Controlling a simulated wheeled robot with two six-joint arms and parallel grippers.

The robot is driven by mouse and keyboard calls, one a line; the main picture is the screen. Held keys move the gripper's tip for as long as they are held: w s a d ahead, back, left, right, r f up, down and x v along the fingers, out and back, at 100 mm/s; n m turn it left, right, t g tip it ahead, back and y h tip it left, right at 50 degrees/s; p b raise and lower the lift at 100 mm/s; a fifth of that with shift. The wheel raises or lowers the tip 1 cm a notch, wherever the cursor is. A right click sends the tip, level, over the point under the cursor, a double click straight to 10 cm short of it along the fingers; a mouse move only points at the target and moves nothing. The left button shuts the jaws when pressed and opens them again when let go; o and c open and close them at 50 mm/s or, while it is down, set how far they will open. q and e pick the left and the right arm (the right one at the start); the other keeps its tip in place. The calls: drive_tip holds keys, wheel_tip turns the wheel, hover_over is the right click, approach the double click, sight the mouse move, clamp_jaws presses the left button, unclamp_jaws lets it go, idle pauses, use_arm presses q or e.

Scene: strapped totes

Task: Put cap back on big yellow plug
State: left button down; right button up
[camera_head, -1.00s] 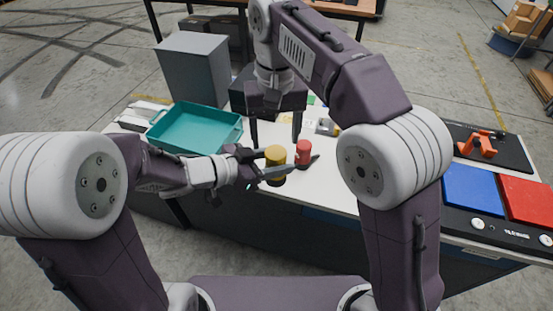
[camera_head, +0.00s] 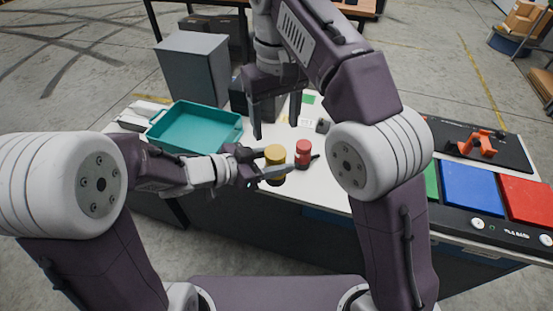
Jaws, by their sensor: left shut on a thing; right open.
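The big yellow plug (camera_head: 275,154) stands upright near the front edge of the white table. My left gripper (camera_head: 268,172) is shut on its lower part from the left, and its fingers hide some of the plug. My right gripper (camera_head: 277,128) is open and empty, pointing down above and behind the yellow plug, apart from it. A red plug-like piece (camera_head: 303,152) stands just right of the yellow plug, with a dark part beside its base. I cannot make out a separate cap for the yellow plug.
A teal tray (camera_head: 197,126) lies left on the white table, with a grey box (camera_head: 195,68) behind it. A small grey item (camera_head: 322,126) lies behind the red piece, near my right arm. Blue (camera_head: 470,189) and red (camera_head: 524,196) panels and an orange tool (camera_head: 479,143) are at the right.

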sight(275, 151)
wheel_tip(275, 151, down, 8)
idle(0.5)
clamp_jaws()
drive_tip(key=m, duration=0.3)
drive_tip(key=shift+o, duration=0.4)
unclamp_jaws()
drive_tip(key=shift+r, duration=0.15)
